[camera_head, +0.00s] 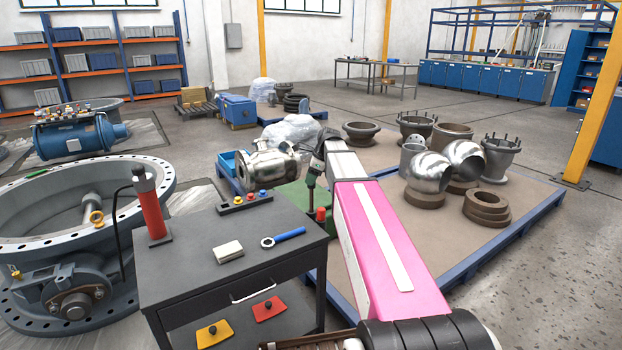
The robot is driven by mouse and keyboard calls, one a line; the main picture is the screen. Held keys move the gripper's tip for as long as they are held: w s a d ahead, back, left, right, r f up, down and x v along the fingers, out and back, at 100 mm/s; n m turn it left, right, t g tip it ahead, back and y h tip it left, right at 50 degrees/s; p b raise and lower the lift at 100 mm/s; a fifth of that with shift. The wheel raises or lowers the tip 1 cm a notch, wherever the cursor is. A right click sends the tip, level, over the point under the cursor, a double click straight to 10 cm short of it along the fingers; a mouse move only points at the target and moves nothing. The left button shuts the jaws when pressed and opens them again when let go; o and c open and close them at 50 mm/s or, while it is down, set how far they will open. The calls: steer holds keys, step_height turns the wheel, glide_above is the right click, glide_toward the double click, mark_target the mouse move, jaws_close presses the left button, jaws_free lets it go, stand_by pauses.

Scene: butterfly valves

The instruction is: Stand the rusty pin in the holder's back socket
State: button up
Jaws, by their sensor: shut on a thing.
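My arm reaches away over the right side of the dark workbench (230,245). My gripper (312,183) is small and far off, pointing down near the bench's back right corner. It is shut on a slim dark piece (311,201), which looks like the rusty pin and hangs roughly upright. A small red cylinder (320,214) shows just right of and below the piece. I cannot tell whether the piece touches anything below. I cannot make out the holder or its back socket for sure.
On the bench are a dark strip with coloured knobs (244,202), a pale block (228,251), a blue-handled wrench (284,237) and a tall red cylinder (148,203). A large flanged valve (75,285) stands left. Metal valve parts (428,175) sit on a pallet at right.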

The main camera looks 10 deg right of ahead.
steer(key=shift+f, duration=5.3)
steer(key=o, duration=1.5)
steer(key=shift+r, duration=3.5)
